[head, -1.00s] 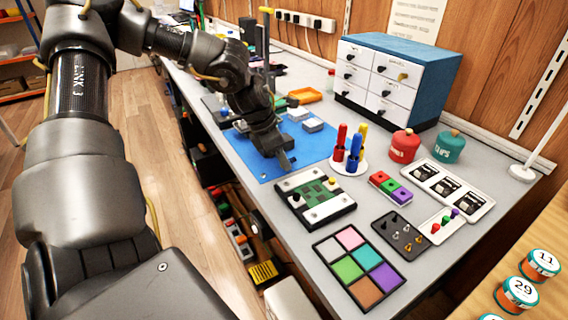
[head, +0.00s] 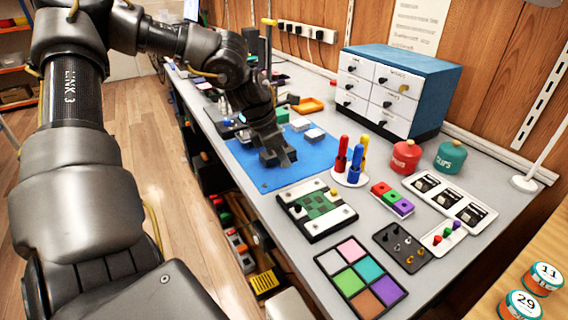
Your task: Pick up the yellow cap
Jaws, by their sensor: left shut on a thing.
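A small yellow cap (head: 333,191) sits at the upper right corner of the black-and-white board fixture (head: 318,222), near the table's front edge. My left gripper (head: 279,160) points down low over the blue mat (head: 245,172), behind and to the left of the fixture and apart from the yellow cap. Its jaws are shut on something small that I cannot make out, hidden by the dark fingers. My right gripper is out of view.
Red, blue and yellow-handled tools stand in a white round holder (head: 351,180) right of the gripper. A colour-pad tray (head: 333,262), a dark peg tray (head: 388,236) and a white peg tray (head: 453,248) lie nearer. A drawer cabinet (head: 425,85) stands behind.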

